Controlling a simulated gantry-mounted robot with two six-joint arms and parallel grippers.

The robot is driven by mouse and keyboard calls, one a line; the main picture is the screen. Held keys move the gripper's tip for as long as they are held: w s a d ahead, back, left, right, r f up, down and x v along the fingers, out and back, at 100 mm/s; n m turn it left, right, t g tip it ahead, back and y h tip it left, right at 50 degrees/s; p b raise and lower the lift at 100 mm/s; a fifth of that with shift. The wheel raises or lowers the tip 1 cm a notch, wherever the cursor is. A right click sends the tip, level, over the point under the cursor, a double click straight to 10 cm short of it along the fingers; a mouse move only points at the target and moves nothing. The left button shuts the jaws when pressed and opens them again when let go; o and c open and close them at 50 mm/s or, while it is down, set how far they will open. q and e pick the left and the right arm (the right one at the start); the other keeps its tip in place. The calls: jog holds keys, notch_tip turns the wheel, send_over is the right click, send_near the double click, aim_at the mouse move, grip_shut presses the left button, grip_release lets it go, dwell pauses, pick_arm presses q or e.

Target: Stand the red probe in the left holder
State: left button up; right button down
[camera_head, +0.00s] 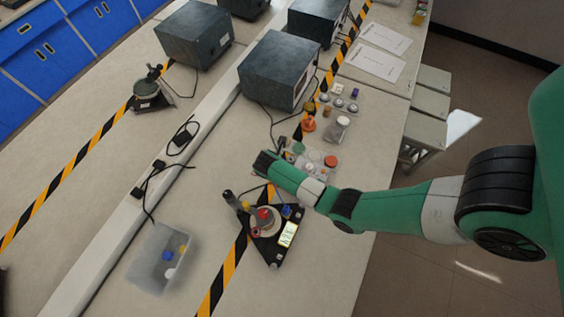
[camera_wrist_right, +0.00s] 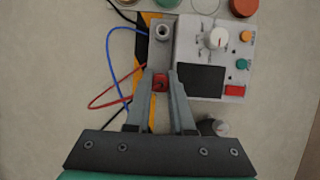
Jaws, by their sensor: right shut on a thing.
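My right gripper (camera_wrist_right: 160,80) is shut on the red probe (camera_wrist_right: 160,84); only its small red end shows between the fingertips in the right wrist view. Just beyond the fingertips is a grey holder (camera_wrist_right: 162,34) with a round hole, on the left side of a white meter (camera_wrist_right: 237,50). The probe appears apart from the hole, but its height is unclear. A second dark round part (camera_wrist_right: 214,127) sits below the meter. In the head view my right gripper (camera_head: 264,162) is small, and the probe cannot be made out. My left gripper is not in view.
Red and blue cables (camera_wrist_right: 126,80) curve left of the fingers. Coloured lids (camera_wrist_right: 243,7) lie beyond the meter. In the head view, a black instrument stand (camera_head: 268,245) and a clear bin (camera_head: 150,272) are nearby. Dark grey boxes (camera_head: 280,70) stand farther back.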

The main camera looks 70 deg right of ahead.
jog(key=shift+f+b, duration=1.2)
jog(key=shift+f, duration=0.45)
dwell(1.8)
jog(key=c, duration=0.7)
grip_release()
jog(key=shift+o, duration=0.3)
jog(key=shift+o, duration=0.9)
notch_tip(320, 180, up, 8)
jog(key=p, duration=0.8)
jog(key=shift+f, duration=0.25)
